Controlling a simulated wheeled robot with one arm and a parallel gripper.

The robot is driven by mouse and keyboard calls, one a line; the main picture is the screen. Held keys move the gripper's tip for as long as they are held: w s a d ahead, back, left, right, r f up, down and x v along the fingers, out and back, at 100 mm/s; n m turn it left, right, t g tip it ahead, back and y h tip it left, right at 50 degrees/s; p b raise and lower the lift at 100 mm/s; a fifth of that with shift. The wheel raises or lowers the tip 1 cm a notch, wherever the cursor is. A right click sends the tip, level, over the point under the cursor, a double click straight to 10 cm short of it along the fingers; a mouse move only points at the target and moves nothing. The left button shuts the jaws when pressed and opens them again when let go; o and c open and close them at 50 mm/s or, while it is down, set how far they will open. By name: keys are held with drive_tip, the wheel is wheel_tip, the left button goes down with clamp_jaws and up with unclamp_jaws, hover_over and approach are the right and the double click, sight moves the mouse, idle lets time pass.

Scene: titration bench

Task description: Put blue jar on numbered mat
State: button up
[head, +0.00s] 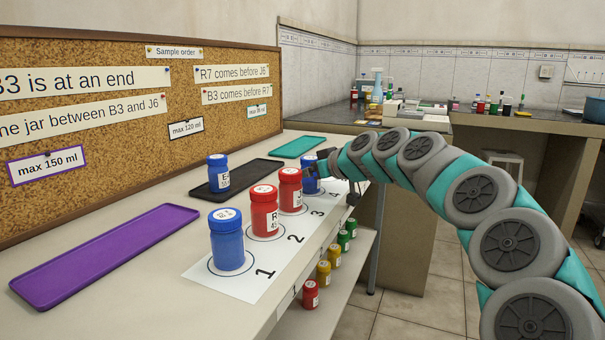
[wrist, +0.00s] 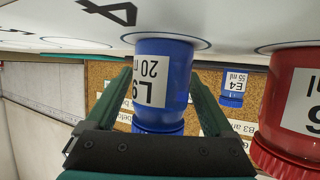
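The white numbered mat (head: 220,280) lies along the bench's front edge. A blue jar labelled L9, 20 ml (wrist: 165,75), stands upright at circle 4, partly hidden behind a red jar in the head view (head: 311,182). My gripper (wrist: 163,72) has its fingers at both sides of this jar and appears to touch it. Another blue jar (head: 227,245) stands on circle 1. Red jars stand on circle 2 (head: 264,215) and circle 3 (head: 290,192). A blue jar labelled E4, 55 ml (head: 218,175), stands on the black tray (head: 248,176).
The purple tray (head: 105,255) and the teal tray (head: 298,147) are empty. The corkboard (head: 150,130) with order notes stands behind them. Several red, yellow and green jars sit on a lower shelf (head: 335,290). My arm reaches in from the right.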

drive_tip(key=shift+r, duration=0.15)
drive_tip(key=b+v, duration=0.1)
drive_tip(key=v, duration=1.1)
